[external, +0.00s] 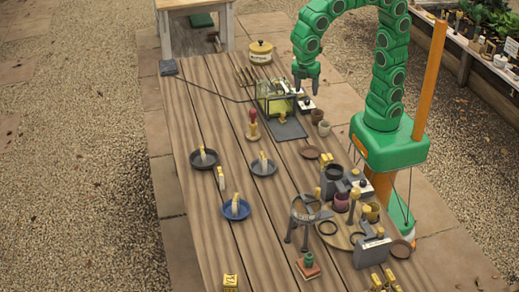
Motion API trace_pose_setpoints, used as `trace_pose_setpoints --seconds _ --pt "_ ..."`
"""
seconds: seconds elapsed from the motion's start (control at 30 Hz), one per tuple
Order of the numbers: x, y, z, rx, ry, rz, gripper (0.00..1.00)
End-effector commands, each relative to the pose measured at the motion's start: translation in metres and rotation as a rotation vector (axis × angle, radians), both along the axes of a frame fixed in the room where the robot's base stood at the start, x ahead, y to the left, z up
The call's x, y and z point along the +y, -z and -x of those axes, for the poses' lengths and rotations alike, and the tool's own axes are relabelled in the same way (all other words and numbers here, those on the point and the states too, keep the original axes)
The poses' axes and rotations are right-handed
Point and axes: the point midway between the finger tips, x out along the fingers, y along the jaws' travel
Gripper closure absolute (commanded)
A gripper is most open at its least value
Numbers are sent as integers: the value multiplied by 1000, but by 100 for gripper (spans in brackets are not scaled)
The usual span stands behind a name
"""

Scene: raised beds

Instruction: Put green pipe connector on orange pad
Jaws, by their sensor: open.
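A small dark green piece, which looks like the green pipe connector (308,259), stands upright at the near end of the wooden table. It appears to rest on a small square orange-red pad (306,273). My gripper (307,88) is at the far end of the table, well away from both. It points down with its fingers apart and nothing visible between them. It is beside a yellow-green clear box (274,98) and above a small white-and-dark item (306,104).
A round board (343,240) holds pots and tools near the right edge. A dark stand (308,212) is just behind the pad. Dishes with tags, including a blue dish (236,209), lie left of centre. A yellow block (230,281) is at the near left.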

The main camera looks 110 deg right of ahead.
Motion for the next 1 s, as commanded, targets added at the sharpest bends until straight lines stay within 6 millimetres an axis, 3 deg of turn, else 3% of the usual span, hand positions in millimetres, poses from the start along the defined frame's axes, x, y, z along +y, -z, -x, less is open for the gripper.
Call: trace_pose_setpoints --seconds 0.3,0.7,0.8,1.0 --pt "-48 13 85 11 294 17 40" --pt "-84 45 192 21 653 45 40" --pt "-90 53 215 19 731 54 40" --pt "-96 67 242 24 827 65 40"
